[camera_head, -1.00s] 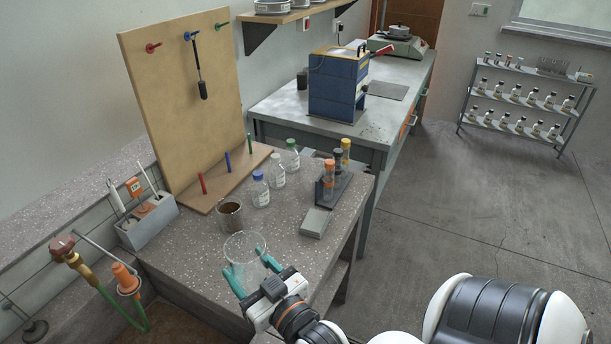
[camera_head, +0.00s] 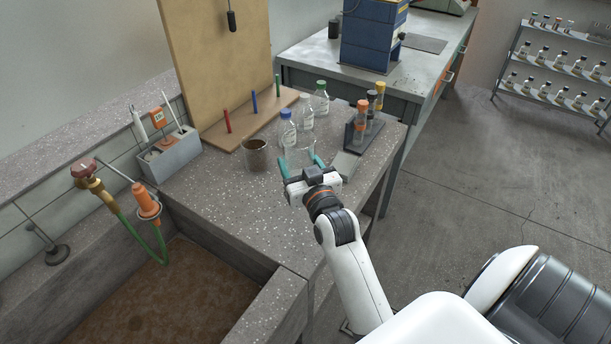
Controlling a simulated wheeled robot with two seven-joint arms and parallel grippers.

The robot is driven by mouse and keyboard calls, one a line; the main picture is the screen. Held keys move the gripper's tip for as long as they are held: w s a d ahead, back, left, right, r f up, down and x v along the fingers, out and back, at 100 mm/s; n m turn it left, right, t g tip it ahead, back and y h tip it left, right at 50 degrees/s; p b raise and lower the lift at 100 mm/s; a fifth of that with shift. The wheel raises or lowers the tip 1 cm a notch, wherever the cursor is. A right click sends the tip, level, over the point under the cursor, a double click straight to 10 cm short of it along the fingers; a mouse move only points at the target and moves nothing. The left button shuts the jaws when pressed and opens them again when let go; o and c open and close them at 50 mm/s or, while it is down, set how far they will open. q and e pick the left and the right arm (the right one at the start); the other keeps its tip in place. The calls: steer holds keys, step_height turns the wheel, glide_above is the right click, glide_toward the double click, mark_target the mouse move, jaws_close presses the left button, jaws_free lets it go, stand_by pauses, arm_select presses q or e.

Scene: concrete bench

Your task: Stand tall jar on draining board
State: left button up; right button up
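The tall jar (camera_head: 298,157) is clear glass and faint, between the teal fingers of my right gripper (camera_head: 302,167), which is shut on it. The gripper and jar are over the speckled bench, right of the beaker with brown contents. I cannot tell whether the jar's bottom touches the bench. The draining board (camera_head: 218,62) is a pale wooden upright panel with a flat wooden base at the back of the bench. Its base carries an upright red peg (camera_head: 227,121), a blue peg (camera_head: 254,101) and a green peg (camera_head: 278,85). My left gripper is out of view.
The brown-filled beaker (camera_head: 257,157) stands before the board's base. Capped bottles (camera_head: 288,131), a dark rack with vials (camera_head: 362,131) and a grey block (camera_head: 345,166) stand close around the gripper. A sink (camera_head: 160,300) with brown bottom lies at front left. The bench's front middle is clear.

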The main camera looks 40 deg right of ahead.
steer(key=shift+f+b, duration=0.3)
steer(key=shift+f, duration=3.3)
steer(key=shift+f, duration=0.15)
steer(key=o, duration=1.2)
steer(key=shift+r, duration=0.2)
steer(key=v, duration=1.2)
steer(key=shift+s+f+b, duration=0.1)
steer(key=shift+b, duration=0.2)
